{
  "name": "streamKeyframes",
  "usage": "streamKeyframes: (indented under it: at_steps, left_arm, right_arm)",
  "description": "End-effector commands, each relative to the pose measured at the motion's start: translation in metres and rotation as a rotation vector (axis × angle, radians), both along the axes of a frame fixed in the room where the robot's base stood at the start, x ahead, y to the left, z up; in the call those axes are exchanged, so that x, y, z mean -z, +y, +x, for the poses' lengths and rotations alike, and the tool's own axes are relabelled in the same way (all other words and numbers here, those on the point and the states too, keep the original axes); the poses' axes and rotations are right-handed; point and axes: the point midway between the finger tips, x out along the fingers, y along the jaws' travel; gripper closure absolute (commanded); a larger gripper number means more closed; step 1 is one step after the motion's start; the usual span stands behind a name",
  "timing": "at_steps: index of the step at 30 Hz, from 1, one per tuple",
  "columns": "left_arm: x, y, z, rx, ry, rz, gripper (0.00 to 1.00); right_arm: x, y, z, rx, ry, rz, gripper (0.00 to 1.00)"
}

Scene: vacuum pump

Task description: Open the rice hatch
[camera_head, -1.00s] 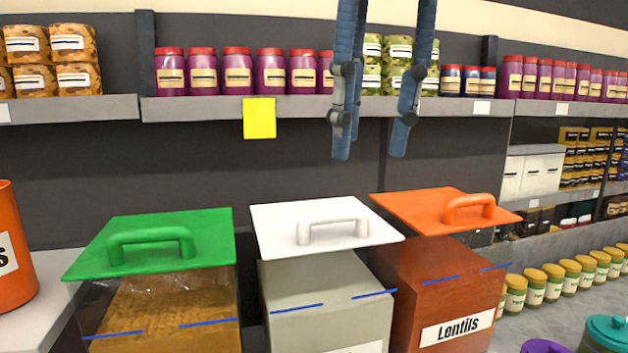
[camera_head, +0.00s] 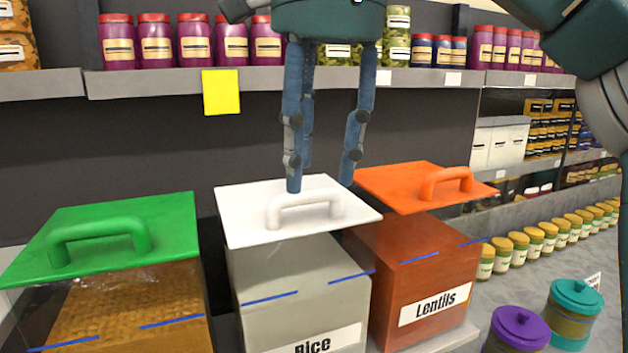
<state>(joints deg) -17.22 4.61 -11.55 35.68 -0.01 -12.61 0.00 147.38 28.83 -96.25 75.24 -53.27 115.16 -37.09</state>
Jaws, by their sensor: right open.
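The rice bin (camera_head: 300,282) is a translucent box with a "Rice" label, in the middle of the head view. Its white hatch (camera_head: 240,208) lies flat over the top, with a raised white handle (camera_head: 305,203) near the front right. My right gripper (camera_head: 321,186) points down from above, fingers spread and empty. In the picture its left fingertip overlaps the hatch by the handle and the right one is near the hatch's back right edge. I cannot tell if a finger touches the hatch. My left gripper is out of view.
A green-lidded bin (camera_head: 110,235) stands left and the orange-lidded lentils bin (camera_head: 425,270) right, both close by. Shelves of jars run behind, with a yellow note (camera_head: 220,92) on the edge. Purple (camera_head: 518,328) and teal (camera_head: 577,298) lidded jars stand front right.

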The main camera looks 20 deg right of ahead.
Motion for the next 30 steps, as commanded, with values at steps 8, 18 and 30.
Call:
streamKeyframes:
  at_steps: [8, 18, 30]
  left_arm:
    - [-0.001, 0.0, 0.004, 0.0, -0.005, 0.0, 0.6]
    - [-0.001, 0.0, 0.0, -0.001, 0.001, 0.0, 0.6]
    - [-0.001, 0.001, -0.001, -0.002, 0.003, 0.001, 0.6]
  right_arm:
    - [0.028, 0.0, 0.006, 0.0, -0.001, 0.001, 0.59]
    - [0.031, 0.0, 0.006, 0.001, -0.003, 0.001, 0.59]
    - [0.031, 0.0, 0.006, 0.0, -0.003, 0.001, 1.0]
